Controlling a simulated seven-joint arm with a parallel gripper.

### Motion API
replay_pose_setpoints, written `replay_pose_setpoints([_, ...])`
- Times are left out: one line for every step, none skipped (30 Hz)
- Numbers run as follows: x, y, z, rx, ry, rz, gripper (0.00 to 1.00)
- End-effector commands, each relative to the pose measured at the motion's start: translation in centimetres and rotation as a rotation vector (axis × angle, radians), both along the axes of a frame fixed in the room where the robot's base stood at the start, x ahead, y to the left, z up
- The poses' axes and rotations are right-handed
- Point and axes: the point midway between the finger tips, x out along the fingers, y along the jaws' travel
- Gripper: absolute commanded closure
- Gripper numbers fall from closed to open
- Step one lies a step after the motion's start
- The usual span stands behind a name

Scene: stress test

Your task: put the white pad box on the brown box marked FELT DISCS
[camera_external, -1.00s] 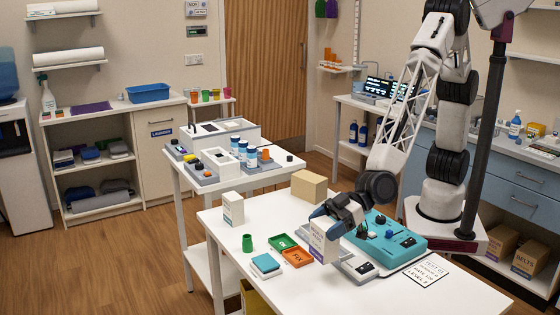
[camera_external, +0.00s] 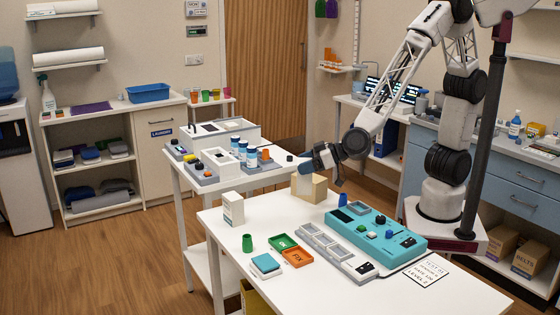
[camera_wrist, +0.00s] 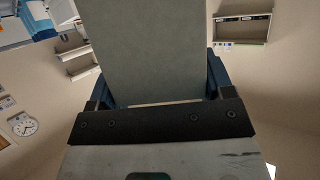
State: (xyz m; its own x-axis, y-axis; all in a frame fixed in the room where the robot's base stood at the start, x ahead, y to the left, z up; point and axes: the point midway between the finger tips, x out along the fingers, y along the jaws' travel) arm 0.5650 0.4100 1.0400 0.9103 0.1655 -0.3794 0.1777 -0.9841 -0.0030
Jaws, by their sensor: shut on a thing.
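My gripper (camera_external: 324,165) is at the far edge of the white table, shut on a white box (camera_wrist: 145,50). In the wrist view the box's plain greyish face fills the middle between the blue fingers. In the external view the held box is hard to make out against the brown box (camera_external: 319,190), just below the gripper. I cannot tell whether the two touch. The brown box's marking is not readable from here. Another upright white box (camera_external: 233,209) stands at the table's left edge, apart from the gripper.
A teal device (camera_external: 385,232) and a grey tray strip (camera_external: 325,243) lie right of centre. A green cup (camera_external: 247,243), green tray (camera_external: 283,242), orange tray (camera_external: 297,258) and blue-topped block (camera_external: 266,265) are at front left. A blue cone (camera_external: 342,200) stands near the brown box.

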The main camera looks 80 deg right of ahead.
Motion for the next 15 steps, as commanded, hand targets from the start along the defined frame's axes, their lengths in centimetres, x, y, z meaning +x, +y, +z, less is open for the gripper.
replay_pose_setpoints([-0.3, -1.3, 0.2, 0.0, 0.0, -0.04, 0.52])
replay_pose_setpoints([-0.5, -2.1, 0.2, 0.0, 0.001, -0.066, 0.52])
replay_pose_setpoints([-0.7, -3.2, 0.4, 0.0, 0.0, -0.102, 0.52])
replay_pose_setpoints([-0.9, -4.0, 0.5, 0.0, 0.001, -0.13, 0.52])
replay_pose_setpoints([-1.1, -4.9, 0.6, 0.001, 0.001, -0.159, 0.52])
replay_pose_setpoints([-1.5, -6.1, 0.7, -0.001, 0.001, -0.199, 0.52])
replay_pose_setpoints([-1.8, -7.1, 0.7, -0.001, 0.002, -0.231, 0.52])
replay_pose_setpoints([-2.1, -8.1, 0.7, -0.001, 0.003, -0.262, 0.52])
replay_pose_setpoints([-2.5, -9.4, 0.8, -0.001, 0.003, -0.307, 0.52])
replay_pose_setpoints([-2.9, -10.5, 0.8, -0.002, 0.003, -0.342, 0.52])
replay_pose_setpoints([-3.3, -11.5, 0.8, -0.002, 0.004, -0.377, 0.52])
replay_pose_setpoints([-3.9, -12.9, 0.9, -0.002, 0.003, -0.424, 0.52])
replay_pose_setpoints([-4.4, -14.0, 0.9, -0.002, 0.003, -0.461, 0.52])
replay_pose_setpoints([-4.9, -15.1, 0.9, -0.001, 0.003, -0.496, 0.52])
replay_pose_setpoints([-5.6, -16.4, 0.9, -0.001, 0.003, -0.542, 0.52])
